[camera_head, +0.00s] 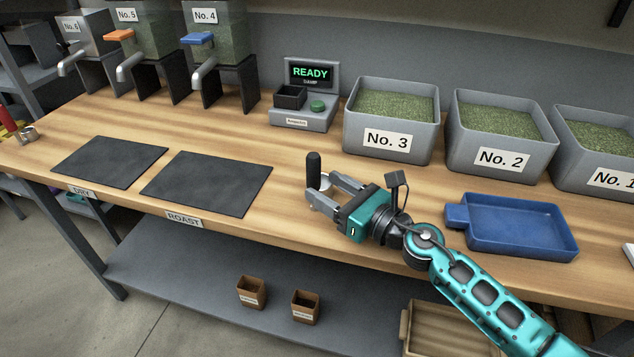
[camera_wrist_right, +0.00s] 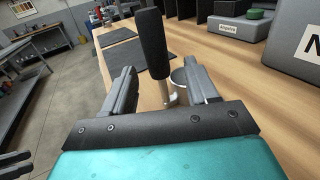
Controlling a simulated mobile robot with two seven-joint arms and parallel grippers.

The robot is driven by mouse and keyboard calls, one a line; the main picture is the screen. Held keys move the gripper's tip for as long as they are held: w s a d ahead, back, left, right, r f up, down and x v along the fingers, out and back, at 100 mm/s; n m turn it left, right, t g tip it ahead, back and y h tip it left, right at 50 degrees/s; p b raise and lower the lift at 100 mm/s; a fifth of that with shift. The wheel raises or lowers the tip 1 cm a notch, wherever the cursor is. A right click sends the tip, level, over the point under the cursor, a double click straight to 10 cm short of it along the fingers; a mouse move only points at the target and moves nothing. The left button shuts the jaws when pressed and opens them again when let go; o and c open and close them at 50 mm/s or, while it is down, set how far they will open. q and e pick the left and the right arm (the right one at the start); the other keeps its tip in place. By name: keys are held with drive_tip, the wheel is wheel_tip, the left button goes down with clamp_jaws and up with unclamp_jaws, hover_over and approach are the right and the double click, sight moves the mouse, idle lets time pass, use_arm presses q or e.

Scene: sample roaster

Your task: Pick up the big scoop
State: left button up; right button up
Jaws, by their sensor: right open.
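The scoop has an upright black handle (camera_head: 313,170) and stands near the front edge of the bench. In the right wrist view its handle (camera_wrist_right: 152,45) rises between my fingers, with a metal shaft below and a round metal cup (camera_wrist_right: 178,76) behind, partly hidden by the right-hand finger. My right gripper (camera_head: 316,197) is open, its fingers on either side of the scoop's lower part. I cannot tell whether they touch it. Dark finger-like parts at the lower left of the right wrist view may be my left gripper (camera_wrist_right: 14,164).
A blue tray (camera_head: 515,226) lies right of my gripper. Two dark mats (camera_head: 207,183) lie to the left. Bins of green beans, the No. 3 bin (camera_head: 387,141) nearest, and a scale (camera_head: 308,97) stand behind. Small metal items (camera_head: 27,135) sit at the far left.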

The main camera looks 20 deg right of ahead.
sight(319, 184)
drive_tip(key=x, duration=0.4)
drive_tip(key=shift+w+a, duration=0.1)
drive_tip(key=shift+a, duration=0.05)
drive_tip(key=shift+c, duration=0.3)
drive_tip(key=shift+r, duration=0.1)
clamp_jaws()
